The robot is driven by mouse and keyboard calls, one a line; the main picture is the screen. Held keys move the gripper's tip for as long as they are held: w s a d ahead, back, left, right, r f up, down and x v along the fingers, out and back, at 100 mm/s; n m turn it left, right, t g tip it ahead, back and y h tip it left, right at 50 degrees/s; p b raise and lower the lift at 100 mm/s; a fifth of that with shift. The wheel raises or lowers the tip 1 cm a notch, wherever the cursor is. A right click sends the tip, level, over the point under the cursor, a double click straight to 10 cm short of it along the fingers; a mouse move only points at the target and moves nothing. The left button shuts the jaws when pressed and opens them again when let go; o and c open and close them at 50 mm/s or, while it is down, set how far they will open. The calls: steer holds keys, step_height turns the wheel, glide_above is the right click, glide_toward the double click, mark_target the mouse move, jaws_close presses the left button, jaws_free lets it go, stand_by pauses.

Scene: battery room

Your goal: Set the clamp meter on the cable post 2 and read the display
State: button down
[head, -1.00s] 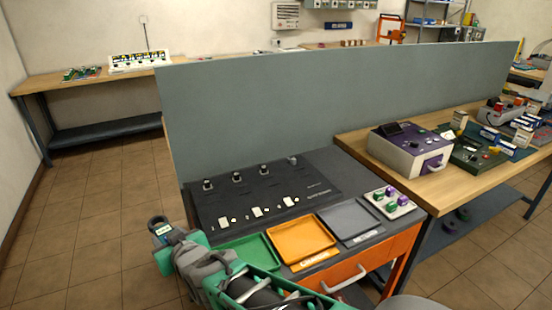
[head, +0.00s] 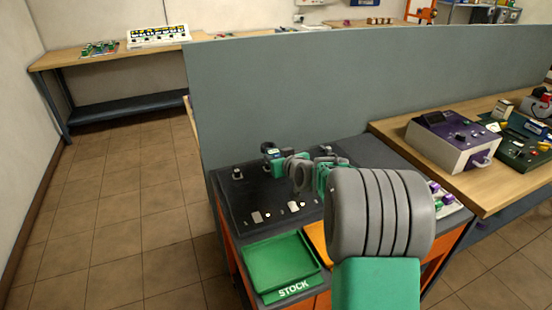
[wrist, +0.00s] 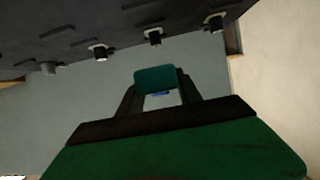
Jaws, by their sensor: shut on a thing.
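The clamp meter (head: 269,149) is a small dark grey tool with a pale display, seen over the back of the black panel (head: 232,205) in the head view. My gripper (head: 278,162) is shut on it. I cannot read the display or tell whether its jaw is around a post. One cable post (head: 237,173) stands clear to the left of the meter; my arm and the meter hide most others. The wrist view is upside down and shows several posts (wrist: 154,37) hanging from the panel at the top, apart from the green and dark parts below.
A green stock tray (head: 262,285) and an orange tray (head: 317,234), partly hidden by my arm, sit in front of the panel. A grey partition (head: 300,95) rises behind it. A purple and white instrument (head: 455,140) stands on the wooden bench at right. Open floor lies left.

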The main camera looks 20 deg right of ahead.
mark_target(276, 182)
steer(key=shift+a+f+b, duration=0.1)
steer(key=shift+f+b, duration=1.15)
steer(key=shift+f, duration=1.55)
steer(key=shift+b, duration=0.65)
steer(key=shift+f+b, duration=0.6)
steer(key=shift+b, duration=0.05)
steer(key=c, duration=1.1)
jaws_free()
steer(key=shift+s, duration=0.1)
steer(key=shift+p+v, duration=0.9)
steer(key=shift+v, duration=4.55)
